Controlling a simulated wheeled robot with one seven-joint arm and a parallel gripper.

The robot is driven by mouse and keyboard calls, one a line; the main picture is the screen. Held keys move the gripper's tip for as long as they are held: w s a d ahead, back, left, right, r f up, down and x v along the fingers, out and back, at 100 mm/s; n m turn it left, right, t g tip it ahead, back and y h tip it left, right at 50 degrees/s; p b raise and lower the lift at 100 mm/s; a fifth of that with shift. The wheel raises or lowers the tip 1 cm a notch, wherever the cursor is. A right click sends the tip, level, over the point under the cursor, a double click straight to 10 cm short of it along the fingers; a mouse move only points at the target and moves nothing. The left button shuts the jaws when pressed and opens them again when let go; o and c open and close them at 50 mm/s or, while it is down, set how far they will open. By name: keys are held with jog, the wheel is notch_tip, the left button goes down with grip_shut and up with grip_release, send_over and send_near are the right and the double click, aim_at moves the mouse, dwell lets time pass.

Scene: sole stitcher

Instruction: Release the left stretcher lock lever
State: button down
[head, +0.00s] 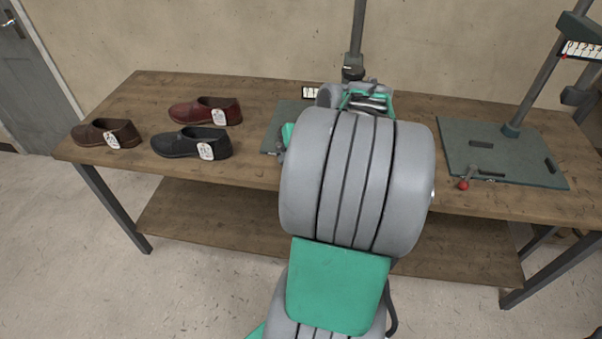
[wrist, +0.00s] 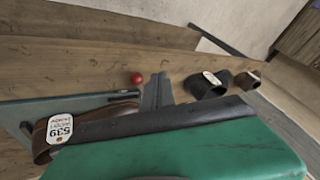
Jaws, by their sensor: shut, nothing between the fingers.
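The left stretcher shows in the head view as a dark base plate (head: 288,112) and an upright post (head: 357,30), partly hidden behind my arm. In the wrist view, its lock lever's red ball knob (wrist: 137,79) lies just left of my fingers. A brown shoe with a tag reading 539 (wrist: 42,143) lies at the left of the wrist view, partly behind my gripper's body. My gripper (wrist: 157,85) is shut and empty, its fingers close to the red knob; I cannot tell whether they touch it. In the head view my arm hides the lever and the fingers.
A brown shoe (head: 95,134), a red-brown shoe (head: 190,111) and a black shoe (head: 180,143), all tagged, stand on the wooden table (head: 150,90) at left. A second stretcher plate (head: 500,150) with a red-knobbed lever (head: 464,184) is at right.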

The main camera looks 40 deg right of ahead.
jog(key=s+d+f+m+t, duration=0.1)
jog(key=s+d, duration=0.3)
jog(key=d, duration=0.4)
jog(key=shift+d+f+m+t+b, duration=0.3)
jog(key=shift+d+f+m+b, duration=0.05)
jog(key=shift+f+m+b, duration=0.05)
jog(key=shift+f, duration=0.1)
jog(key=x, duration=1)
jog(key=shift+b, duration=0.3)
